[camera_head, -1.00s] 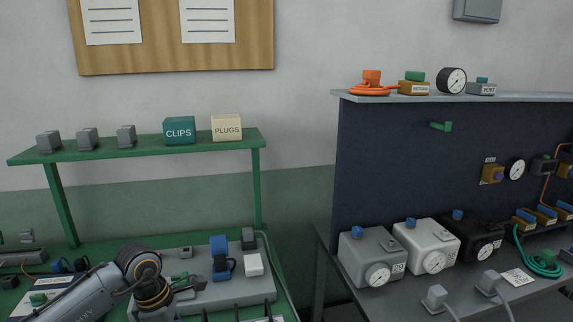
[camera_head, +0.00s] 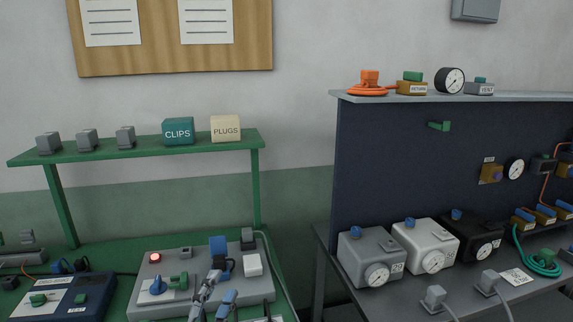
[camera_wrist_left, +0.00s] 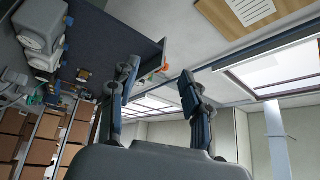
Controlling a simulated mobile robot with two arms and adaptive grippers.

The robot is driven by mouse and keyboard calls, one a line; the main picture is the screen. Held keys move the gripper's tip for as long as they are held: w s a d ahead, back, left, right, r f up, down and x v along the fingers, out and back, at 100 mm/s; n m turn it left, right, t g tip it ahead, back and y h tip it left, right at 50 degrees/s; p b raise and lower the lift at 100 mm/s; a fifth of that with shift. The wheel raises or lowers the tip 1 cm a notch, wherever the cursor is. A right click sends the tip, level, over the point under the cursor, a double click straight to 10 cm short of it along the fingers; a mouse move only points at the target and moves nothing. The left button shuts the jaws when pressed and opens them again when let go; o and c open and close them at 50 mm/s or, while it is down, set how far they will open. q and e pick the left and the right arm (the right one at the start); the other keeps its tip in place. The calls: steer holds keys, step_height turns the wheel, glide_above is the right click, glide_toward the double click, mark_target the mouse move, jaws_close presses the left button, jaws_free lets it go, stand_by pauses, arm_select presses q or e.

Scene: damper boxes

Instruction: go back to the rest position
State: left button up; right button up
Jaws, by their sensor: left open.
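My left gripper (camera_head: 215,294) is at the bottom of the head view, in front of the grey panel box (camera_head: 200,299) on the green bench. Its two dark blue-grey fingers stand apart. The left wrist view shows the same gripper (camera_wrist_left: 158,88) with its fingers spread and nothing between them. That wrist view looks across the room, with ceiling lights and shelves of boxes behind the fingers. My right gripper is not in view.
A green shelf (camera_head: 150,148) stands above. At right, grey, white and black gauge boxes line a dark bench. A gap separates the benches.

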arm_select(q)
steer(key=s+a+f+n+g+y, duration=0.3)
steer(key=s+a+f+n+g, duration=0.15)
steer(key=f, duration=0.35)
steer(key=s+a+f+n+g+y, duration=0.35)
steer(key=f+n, duration=0.25)
steer(key=f, duration=0.2)
steer(key=s+f+n+g+h, duration=0.15)
steer(key=s+f+g, duration=0.3)
steer(key=s, duration=0.45)
steer(key=s+f+n+g, duration=0.3)
steer(key=s+f+g, duration=0.15)
steer(key=s, duration=0.45)
step_height(320, 180, down, 28)
steer(key=s, duration=0.3)
steer(key=s+a+f+g, duration=0.2)
steer(key=s+a+f, duration=0.1)
steer(key=s+f, duration=1.2)
steer(key=shift+s+f, duration=0.25)
steer(key=shift+s, duration=0.25)
